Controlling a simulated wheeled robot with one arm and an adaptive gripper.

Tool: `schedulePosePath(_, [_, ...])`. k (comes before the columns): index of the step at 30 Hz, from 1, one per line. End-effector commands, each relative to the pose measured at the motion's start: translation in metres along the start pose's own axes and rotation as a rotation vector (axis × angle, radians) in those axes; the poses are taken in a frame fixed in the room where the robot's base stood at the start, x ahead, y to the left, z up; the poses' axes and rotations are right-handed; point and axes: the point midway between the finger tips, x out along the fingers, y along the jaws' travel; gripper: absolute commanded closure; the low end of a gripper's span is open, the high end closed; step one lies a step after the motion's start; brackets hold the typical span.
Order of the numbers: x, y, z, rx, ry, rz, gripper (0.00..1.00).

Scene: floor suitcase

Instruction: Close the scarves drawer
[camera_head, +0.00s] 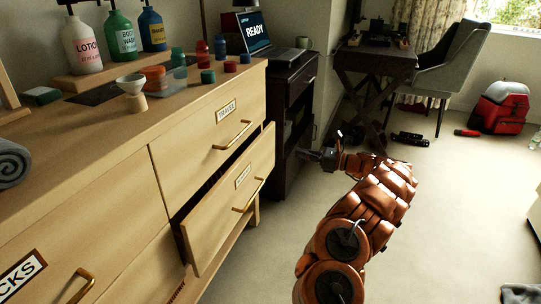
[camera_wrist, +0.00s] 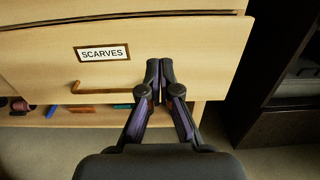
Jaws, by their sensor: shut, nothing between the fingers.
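The scarves drawer (camera_head: 222,208) is the lower drawer under the one labelled TRAVEL, and it stands pulled out, with a dark gap behind its front. In the wrist view its wooden front (camera_wrist: 200,45) carries a SCARVES label (camera_wrist: 101,53) and a brass handle (camera_wrist: 100,88). My gripper (camera_wrist: 160,65) is shut and empty, its fingertips together in front of the drawer front, right of the label and handle. In the head view my gripper (camera_head: 318,154) is right of the drawer's right edge. Whether the fingertips touch the front cannot be told.
The TRAVEL drawer (camera_head: 215,130) above is shut. Bottles (camera_head: 122,38) and small jars stand on the dresser top. A dark cabinet (camera_head: 290,100) with a laptop stands beyond the dresser. Shoes lie under the desk (camera_head: 375,60). Carpet (camera_head: 440,210) to the right is mostly free.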

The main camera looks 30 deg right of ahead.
Motion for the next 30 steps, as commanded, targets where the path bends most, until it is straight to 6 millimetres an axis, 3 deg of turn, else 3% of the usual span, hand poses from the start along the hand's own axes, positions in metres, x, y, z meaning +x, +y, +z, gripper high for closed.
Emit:
schedulePosePath(5, [0.015, 0.001, -0.001, -0.002, -0.002, 0.003, 1.00])
schedulePosePath(21, [0.106, 0.001, -0.004, -0.002, 0.000, 0.003, 1.00])
schedulePosePath(30, [0.136, 0.001, -0.002, 0.000, 0.000, 0.001, 1.00])
